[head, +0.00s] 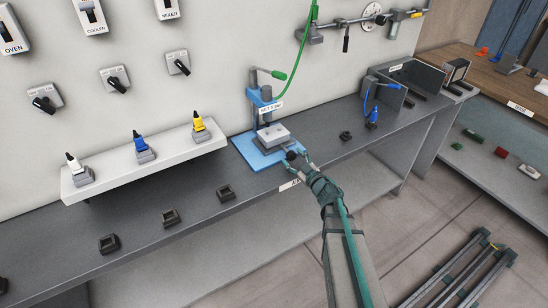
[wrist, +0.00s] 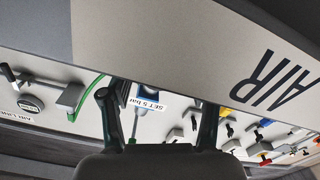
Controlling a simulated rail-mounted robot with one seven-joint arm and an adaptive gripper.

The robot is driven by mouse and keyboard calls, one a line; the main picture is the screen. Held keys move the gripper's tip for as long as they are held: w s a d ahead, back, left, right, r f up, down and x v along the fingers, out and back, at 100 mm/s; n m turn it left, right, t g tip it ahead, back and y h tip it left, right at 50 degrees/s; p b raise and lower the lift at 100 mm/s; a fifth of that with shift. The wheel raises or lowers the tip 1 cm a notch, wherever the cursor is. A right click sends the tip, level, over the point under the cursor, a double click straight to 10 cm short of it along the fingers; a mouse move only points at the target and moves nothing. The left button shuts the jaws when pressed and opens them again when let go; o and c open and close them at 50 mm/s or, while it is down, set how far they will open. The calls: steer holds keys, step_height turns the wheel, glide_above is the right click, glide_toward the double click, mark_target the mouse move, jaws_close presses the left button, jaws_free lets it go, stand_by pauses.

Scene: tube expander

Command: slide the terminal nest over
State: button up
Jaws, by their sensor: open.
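A blue press (head: 254,99) with a "SET 5 bar" label and a green-tipped lever stands on a light blue base plate (head: 247,154) at the wall. A light grey block (head: 273,132) on a darker grey base, which looks like the terminal nest, sits on this plate. A round black knob (head: 291,155) shows at the block's front. My gripper (head: 298,160) is at the knob, its fingers open. Whether they touch it is too small to tell. In the wrist view my gripper (wrist: 158,105) has its two dark fingers wide apart, and the nest is not clearly visible.
Small black holders (head: 170,217) lie along the grey bench. A blue-handled tool (head: 372,115) stands to the right. A green hose (head: 300,55) hangs behind the press. An "AIR" label (wrist: 272,82) fills the near wrist view.

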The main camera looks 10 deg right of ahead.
steer(key=shift+v, duration=2.7)
